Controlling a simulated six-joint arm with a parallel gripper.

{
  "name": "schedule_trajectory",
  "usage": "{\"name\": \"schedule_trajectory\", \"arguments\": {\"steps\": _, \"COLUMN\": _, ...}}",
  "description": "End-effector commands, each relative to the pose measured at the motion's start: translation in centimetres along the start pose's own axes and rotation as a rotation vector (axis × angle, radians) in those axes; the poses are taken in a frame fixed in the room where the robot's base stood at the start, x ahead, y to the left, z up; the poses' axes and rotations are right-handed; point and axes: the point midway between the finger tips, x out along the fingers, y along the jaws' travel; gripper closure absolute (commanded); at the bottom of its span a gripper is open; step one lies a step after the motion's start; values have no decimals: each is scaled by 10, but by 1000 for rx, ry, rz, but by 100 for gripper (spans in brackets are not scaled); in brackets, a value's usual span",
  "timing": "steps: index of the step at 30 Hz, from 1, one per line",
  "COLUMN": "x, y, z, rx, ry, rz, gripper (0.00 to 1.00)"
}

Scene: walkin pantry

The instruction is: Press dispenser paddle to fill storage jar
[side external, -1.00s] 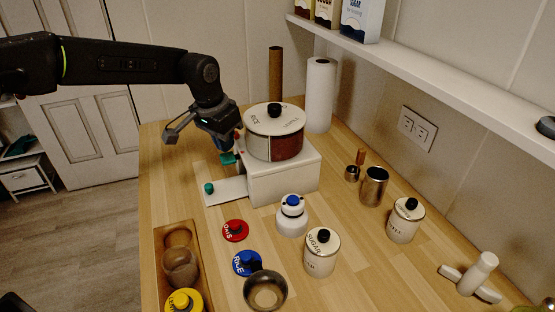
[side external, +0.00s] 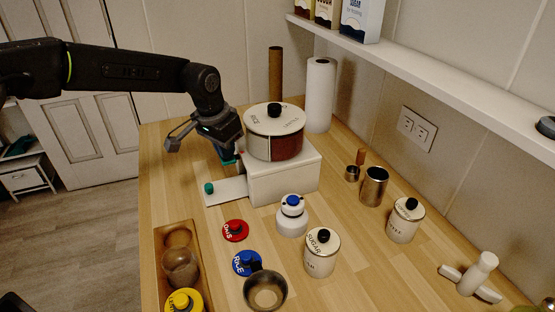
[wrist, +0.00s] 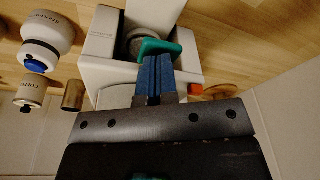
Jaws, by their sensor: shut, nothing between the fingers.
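The dispenser is a white box base (side external: 285,177) topped by a round drum (side external: 288,149) whose lid reads RICE. In the wrist view the teal paddle (wrist: 158,48) lies right at the tips of my gripper (wrist: 158,60). The blue fingers are shut and empty; they look to be at or touching the paddle, but contact is unclear. A round grey shape (wrist: 138,40) shows behind the paddle; I cannot tell if it is the storage jar.
A white plate (side external: 226,191) with a teal knob (side external: 209,188) extends from the base. Nearby are a white jar with a blue knob (side external: 292,221), a SUGAR canister (side external: 321,255), red (side external: 235,231) and blue (side external: 247,263) lids, and a wooden tray (side external: 203,255). A paper roll (side external: 319,95) stands behind.

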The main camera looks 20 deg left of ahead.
Motion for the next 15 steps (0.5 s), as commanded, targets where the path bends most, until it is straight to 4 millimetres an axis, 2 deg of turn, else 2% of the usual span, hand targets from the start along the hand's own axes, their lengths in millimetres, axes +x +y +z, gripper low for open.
{"name": "schedule_trajectory", "arguments": {"steps": 15, "x": 5, "y": 0, "z": 1, "rx": 0, "ry": -2, "rz": 0, "gripper": 100}}
